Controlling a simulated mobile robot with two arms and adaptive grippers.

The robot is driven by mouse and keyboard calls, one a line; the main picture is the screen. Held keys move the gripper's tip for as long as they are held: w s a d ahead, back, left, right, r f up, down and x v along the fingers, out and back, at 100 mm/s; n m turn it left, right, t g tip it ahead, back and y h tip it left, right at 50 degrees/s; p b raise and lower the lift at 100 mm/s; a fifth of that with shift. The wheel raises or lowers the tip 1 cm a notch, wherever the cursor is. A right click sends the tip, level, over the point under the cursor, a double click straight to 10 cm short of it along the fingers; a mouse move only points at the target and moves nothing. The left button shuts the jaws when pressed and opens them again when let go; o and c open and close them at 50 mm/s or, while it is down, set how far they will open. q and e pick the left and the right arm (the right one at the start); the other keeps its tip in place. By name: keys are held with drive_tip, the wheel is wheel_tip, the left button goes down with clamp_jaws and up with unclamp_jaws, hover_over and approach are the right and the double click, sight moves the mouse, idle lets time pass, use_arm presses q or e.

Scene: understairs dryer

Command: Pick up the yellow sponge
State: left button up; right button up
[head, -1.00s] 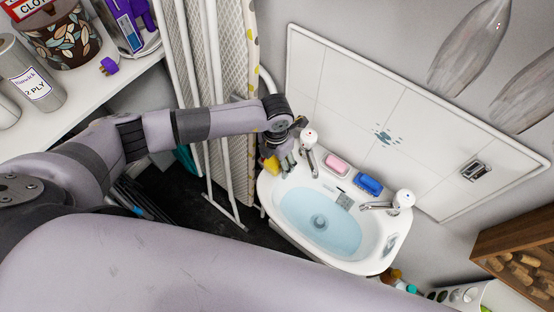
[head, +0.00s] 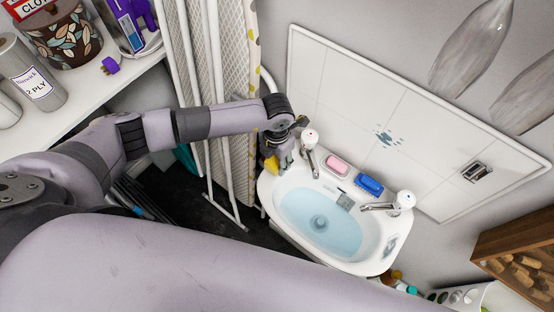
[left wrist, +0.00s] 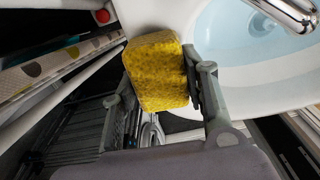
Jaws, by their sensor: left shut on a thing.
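The yellow sponge (left wrist: 156,72) is between the fingers of my left gripper (left wrist: 160,85) in the left wrist view, and the gripper is shut on it. In the head view my left gripper (head: 281,158) is at the left rim of the white sink (head: 290,237), beside the left tap. Only a small part of the sponge (head: 271,164) shows there; the rest is hidden behind the gripper. My right gripper is not in view.
The sink holds pale blue water. A left tap (head: 310,150), a pink soap (head: 337,164), a blue brush (head: 369,185) and a right tap (head: 390,205) stand along its back edge. A folded ironing board (head: 228,60) and white rack bars are left of it.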

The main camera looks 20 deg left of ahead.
sight(277, 159)
use_arm(q)
wheel_tip(277, 159, up, 20)
drive_tip(key=b, duration=0.4)
drive_tip(key=shift+f, duration=0.15)
drive_tip(key=o, duration=0.5)
drive_tip(key=shift+c, duration=0.2)
drive_tip(key=c, duration=0.5)
